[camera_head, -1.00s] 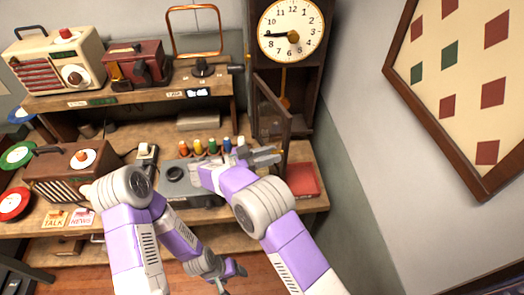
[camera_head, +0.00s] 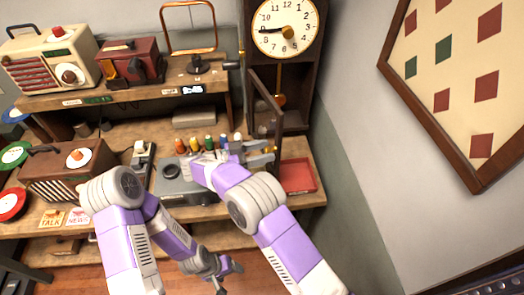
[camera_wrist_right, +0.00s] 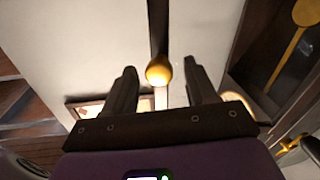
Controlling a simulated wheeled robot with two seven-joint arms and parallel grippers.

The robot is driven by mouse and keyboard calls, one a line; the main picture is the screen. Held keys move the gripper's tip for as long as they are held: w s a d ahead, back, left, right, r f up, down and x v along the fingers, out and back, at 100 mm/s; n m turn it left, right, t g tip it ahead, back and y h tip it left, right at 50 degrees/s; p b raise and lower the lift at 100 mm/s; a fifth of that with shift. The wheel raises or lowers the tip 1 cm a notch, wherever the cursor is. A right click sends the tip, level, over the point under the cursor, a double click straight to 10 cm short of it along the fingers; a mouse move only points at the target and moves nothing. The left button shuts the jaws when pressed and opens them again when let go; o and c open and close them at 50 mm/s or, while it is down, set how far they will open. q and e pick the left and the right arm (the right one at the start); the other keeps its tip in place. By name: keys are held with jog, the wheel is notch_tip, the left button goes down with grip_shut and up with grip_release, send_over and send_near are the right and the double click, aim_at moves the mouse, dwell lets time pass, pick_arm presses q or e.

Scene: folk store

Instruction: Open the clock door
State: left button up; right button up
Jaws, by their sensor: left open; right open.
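The tall dark wood clock (camera_head: 312,75) stands at the back, with a cream dial (camera_head: 286,28) and a brass pendulum. Its lower door (camera_head: 266,105) stands swung out towards me and shows nearly edge-on. In the right wrist view, the door's round brass knob (camera_wrist_right: 158,70) lies between the spread fingers of my right gripper (camera_wrist_right: 161,88), with gaps visible on both sides. In the head view, my right gripper (camera_head: 268,154) is open beside the door's lower part. My left gripper (camera_head: 232,278) is open and empty, low in front of the shelf.
A red tray (camera_head: 297,176) lies on the bench right of the door. A grey device (camera_head: 170,172) and several coloured pegs stand left of my right gripper. Radios fill the left side. A framed checkered board (camera_head: 440,80) hangs on the right wall.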

jog(key=v, duration=0.7)
jog(key=shift+a, duration=0.3)
dwell(0.4)
